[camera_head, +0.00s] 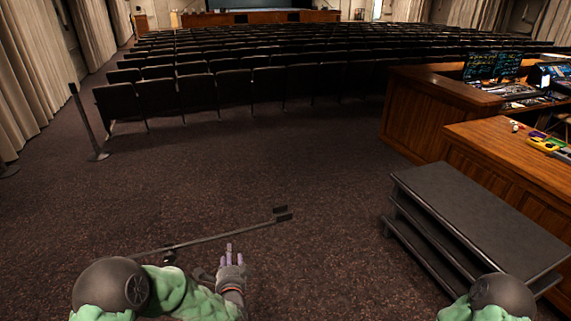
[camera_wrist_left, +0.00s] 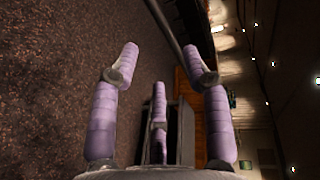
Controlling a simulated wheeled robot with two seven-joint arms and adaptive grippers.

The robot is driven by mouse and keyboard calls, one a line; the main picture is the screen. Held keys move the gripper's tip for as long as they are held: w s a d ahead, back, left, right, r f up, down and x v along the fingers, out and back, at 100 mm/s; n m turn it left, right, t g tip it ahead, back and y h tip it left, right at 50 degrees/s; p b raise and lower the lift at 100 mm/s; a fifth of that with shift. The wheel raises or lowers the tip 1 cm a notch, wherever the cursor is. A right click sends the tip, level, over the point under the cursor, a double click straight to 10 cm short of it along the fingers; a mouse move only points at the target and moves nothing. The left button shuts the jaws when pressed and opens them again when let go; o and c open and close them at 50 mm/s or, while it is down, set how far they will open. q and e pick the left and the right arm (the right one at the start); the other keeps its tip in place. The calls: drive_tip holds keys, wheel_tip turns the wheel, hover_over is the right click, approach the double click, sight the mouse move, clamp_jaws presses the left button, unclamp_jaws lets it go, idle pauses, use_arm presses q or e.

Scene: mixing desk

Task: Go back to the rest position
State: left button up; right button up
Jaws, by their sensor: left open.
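My left gripper (camera_head: 231,250) is low in the middle of the head view, its grey and lilac fingers pointing away from me over the carpet. In the left wrist view its purple fingers (camera_wrist_left: 160,54) are spread apart with nothing between them. My right gripper is not in view; only my right shoulder shows at the bottom right.
A dark thin bar (camera_head: 225,234) shows just beyond my left gripper. A thin post (camera_head: 87,125) stands at the left.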

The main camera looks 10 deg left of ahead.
use_arm(q)
drive_tip(key=s+d+f+n+g+h+b, duration=0.1)
drive_tip(key=s+d+f+n+g+h, duration=0.3)
drive_tip(key=f, duration=0.6)
drive_tip(key=s+d+f+n+g+h+b, duration=0.1)
drive_tip(key=s+d+f+n+g+h, duration=0.2)
drive_tip(key=d+f, duration=0.5)
drive_tip(key=s+d+f+n+g+h, duration=0.1)
drive_tip(key=s+d+f+n+g, duration=0.2)
drive_tip(key=s, duration=0.6)
drive_tip(key=s+d+f+n+g+h, duration=0.2)
drive_tip(key=s+d+f+n+g, duration=0.2)
drive_tip(key=s+f, duration=0.4)
drive_tip(key=s+n, duration=0.1)
drive_tip(key=s, duration=0.1)
drive_tip(key=shift+s+n+b, duration=0.3)
drive_tip(key=shift+b, duration=0.1)
drive_tip(key=shift+f, duration=0.1)
